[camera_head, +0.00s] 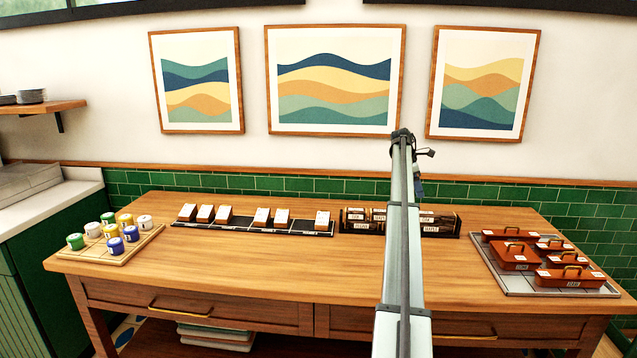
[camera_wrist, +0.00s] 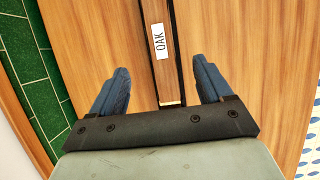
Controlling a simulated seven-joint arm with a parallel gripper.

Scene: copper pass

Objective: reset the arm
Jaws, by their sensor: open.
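My gripper (camera_wrist: 164,78) is open in the wrist view, with its two blue fingers wide apart and nothing between them at its tips that I can see held. A long dark-edged wooden piece labelled OAK (camera_wrist: 157,60) lies below, between the lines of the fingers. In the head view my arm rises up the middle right, and a small blue part of my gripper (camera_head: 419,189) shows beside its far end, over the dark rack (camera_head: 452,235). The rest of the gripper is hidden behind the arm.
The wooden table (camera_head: 270,262) holds a board with several paint jars (camera_head: 75,241) at left, a dark strip with sample blocks (camera_head: 262,217) and, at right, a grey tray (camera_head: 490,266) with several orange-brown handled boxes. The table's front middle is clear. A green-tiled wall stands behind.

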